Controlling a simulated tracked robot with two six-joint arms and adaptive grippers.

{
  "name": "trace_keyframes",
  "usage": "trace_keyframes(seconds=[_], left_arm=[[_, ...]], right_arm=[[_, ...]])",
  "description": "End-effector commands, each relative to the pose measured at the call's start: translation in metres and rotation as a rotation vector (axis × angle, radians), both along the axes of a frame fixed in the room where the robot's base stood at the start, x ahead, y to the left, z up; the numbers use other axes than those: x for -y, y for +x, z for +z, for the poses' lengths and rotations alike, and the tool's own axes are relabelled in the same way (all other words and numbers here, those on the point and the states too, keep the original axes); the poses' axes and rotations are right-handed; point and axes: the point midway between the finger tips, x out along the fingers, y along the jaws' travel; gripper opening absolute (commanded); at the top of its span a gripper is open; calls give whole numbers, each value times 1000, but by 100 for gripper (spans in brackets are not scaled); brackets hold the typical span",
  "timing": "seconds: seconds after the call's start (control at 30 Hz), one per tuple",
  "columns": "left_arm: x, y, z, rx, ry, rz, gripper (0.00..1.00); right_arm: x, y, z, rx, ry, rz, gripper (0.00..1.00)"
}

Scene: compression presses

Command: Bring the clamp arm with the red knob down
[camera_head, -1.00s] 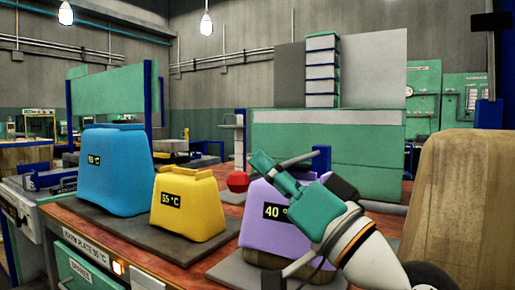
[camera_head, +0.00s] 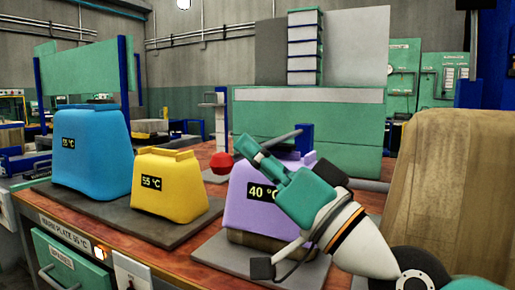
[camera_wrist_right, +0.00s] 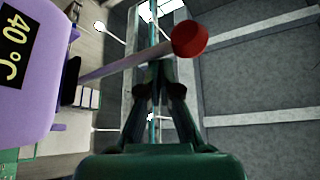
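The red knob (camera_head: 221,163) sits on the end of a thin grey clamp arm (camera_head: 282,139), above the left edge of the purple 40 °C press (camera_head: 240,207). In the head view the arm runs from a blue post (camera_head: 305,139) down-left to the knob. My right gripper (camera_head: 247,146) looks shut, its fingertips at the arm close to the knob, hiding part of it. In the right wrist view the arm (camera_wrist_right: 115,66) and knob (camera_wrist_right: 188,39) cross in front of the converging fingers (camera_wrist_right: 158,82); contact is unclear. My left gripper is out of view.
A yellow 55 °C press (camera_head: 168,190) and a blue press (camera_head: 92,160) stand to the left on a dark plate. A brown block (camera_head: 455,190) stands close on the right. A green cabinet (camera_head: 300,135) is behind.

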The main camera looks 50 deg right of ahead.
Motion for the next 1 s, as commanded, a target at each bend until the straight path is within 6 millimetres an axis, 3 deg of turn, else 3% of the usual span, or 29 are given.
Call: trace_keyframes(seconds=[0.03, 0.23, 0.3, 0.6, 0.8, 1.0], left_arm=[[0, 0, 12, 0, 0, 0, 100], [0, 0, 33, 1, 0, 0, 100], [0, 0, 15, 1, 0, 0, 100], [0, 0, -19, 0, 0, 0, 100], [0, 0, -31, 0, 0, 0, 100], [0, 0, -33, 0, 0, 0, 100]], right_arm=[[-1, 0, 11, -3, -1, 3, 0], [3, -7, 39, 17, 3, -3, 0], [7, -21, 20, 19, 3, -7, 0], [20, -68, -10, 21, -2, -19, 0], [23, -86, -18, 20, 4, -8, 0], [23, -91, -17, 22, 4, -1, 0]])
